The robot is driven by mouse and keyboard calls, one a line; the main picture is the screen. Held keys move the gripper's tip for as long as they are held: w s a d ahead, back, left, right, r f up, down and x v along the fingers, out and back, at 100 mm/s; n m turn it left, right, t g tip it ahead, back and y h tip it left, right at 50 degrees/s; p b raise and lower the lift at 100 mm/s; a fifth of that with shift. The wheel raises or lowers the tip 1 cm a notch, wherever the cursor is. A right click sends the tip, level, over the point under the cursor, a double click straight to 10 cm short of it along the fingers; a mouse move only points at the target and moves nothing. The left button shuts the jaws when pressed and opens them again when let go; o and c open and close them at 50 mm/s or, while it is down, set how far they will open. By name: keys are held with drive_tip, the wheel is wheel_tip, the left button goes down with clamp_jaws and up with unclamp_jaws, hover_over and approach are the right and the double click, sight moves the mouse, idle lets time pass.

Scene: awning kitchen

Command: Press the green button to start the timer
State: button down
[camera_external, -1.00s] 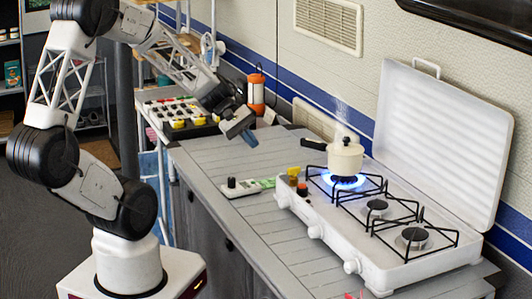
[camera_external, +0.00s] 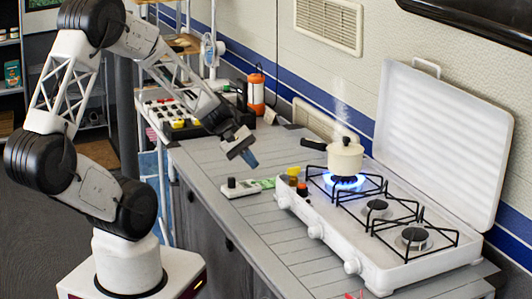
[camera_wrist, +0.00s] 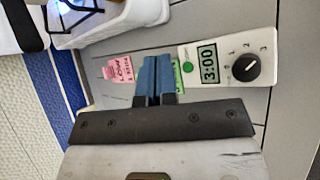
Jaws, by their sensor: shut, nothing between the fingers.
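The timer (camera_external: 240,191) is a white unit with a black knob, lying flat on the counter left of the stove. In the wrist view the timer (camera_wrist: 232,80) shows a display reading 3:00 and a dial marked 1, 2, 3. The green button (camera_wrist: 187,67) is a small green disc on its left end, just right of my fingers. My gripper (camera_wrist: 153,68) has blue fingers, shut and empty. In the external view my gripper (camera_external: 251,161) hangs above the counter behind the timer, apart from it.
A white stove (camera_external: 334,240) with a raised lid stands to the right, its back burner lit under a steaming pot (camera_external: 345,157). A green and a pink card lie by the timer; the pink card (camera_wrist: 119,69) shows left of my fingers. An orange lantern (camera_external: 256,94) stands behind.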

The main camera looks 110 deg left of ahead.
sight(252, 182)
drive_tip(key=shift+f, duration=1.25)
drive_tip(key=shift+f, duration=0.75)
idle(2.1)
drive_tip(key=shift+r, duration=0.75)
drive_tip(key=shift+r, duration=0.1)
idle(0.4)
drive_tip(key=shift+r, duration=2.45)
